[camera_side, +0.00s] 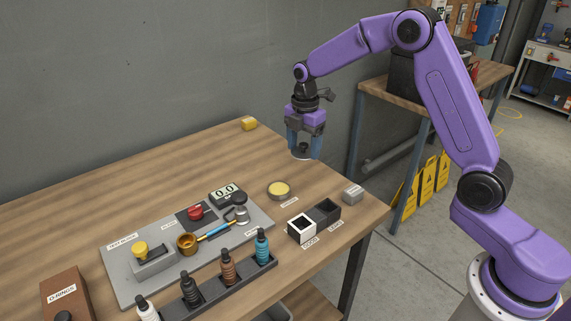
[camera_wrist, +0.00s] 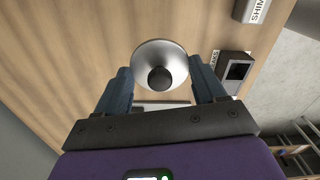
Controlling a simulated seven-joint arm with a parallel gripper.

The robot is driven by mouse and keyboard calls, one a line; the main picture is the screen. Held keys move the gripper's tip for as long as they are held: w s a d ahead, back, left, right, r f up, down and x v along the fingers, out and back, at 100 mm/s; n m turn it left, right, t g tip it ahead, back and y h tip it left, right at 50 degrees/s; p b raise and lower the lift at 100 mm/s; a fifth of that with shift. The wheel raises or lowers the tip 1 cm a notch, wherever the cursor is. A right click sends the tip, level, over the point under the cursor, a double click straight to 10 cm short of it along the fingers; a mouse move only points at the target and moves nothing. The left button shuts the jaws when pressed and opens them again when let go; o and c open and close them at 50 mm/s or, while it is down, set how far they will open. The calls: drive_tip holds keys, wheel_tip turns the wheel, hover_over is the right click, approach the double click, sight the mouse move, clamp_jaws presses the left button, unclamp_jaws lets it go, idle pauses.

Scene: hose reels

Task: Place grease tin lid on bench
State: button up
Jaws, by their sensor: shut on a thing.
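The grease tin lid (camera_wrist: 160,53) is a shiny silver disc with a dark round knob, seen between my fingers in the wrist view. In the side view the lid (camera_side: 301,154) shows small between the fingertips, above the far right part of the wooden bench (camera_side: 190,160). My gripper (camera_side: 304,147) points down and is shut on the lid; its two blue fingers flank the lid in the wrist view. The open grease tin (camera_side: 279,190), filled with pale yellow grease, stands on the bench nearer the camera, apart from the lid.
A grey test-block plate (camera_side: 190,245) with gauge parts lies left of the tin. A bottle rack (camera_side: 225,280) stands in front. White and black boxes (camera_side: 314,219) and a grey block (camera_side: 352,194) sit near the right edge. A yellow piece (camera_side: 249,124) lies far back. Bench around the lid is clear.

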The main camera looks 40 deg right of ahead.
hover_over(286, 172)
wheel_tip(286, 172, down, 7)
drive_tip(key=shift+a+f, duration=0.1)
drive_tip(key=shift+a, duration=0.05)
drive_tip(key=shift+f, duration=1.4)
drive_tip(key=shift+f, duration=0.15)
drive_tip(key=o, duration=1)
